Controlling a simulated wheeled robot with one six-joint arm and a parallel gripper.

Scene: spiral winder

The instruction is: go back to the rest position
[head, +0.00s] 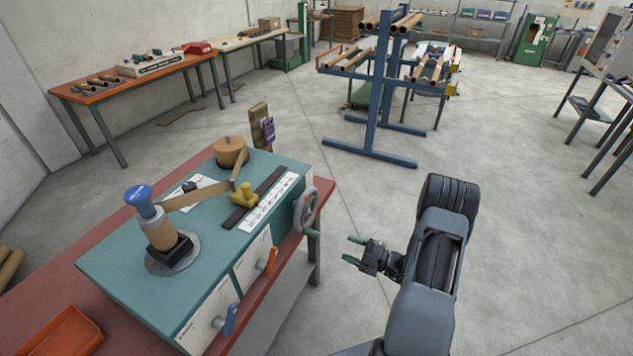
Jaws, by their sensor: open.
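My gripper (354,250) is open and empty. Its two green-tipped fingers stand apart, pointing left, over the floor to the right of the winder. The spiral winder (215,230) is a teal-topped machine on a red bench. The handwheel (306,211) on its right side has a green handle, which lies a short way left of my gripper; a gap shows between them. A cardboard tube (161,232) stands on the winder under a blue cap (141,200). A brown paper strip (197,199) runs from the tube toward a paper roll (230,152).
An orange lever (268,261) and a blue lever (226,320) stick out from the winder's front. An orange tray (62,333) sits on the red bench. A blue rack (375,95) with tubes stands behind. The floor (530,230) to the right is clear.

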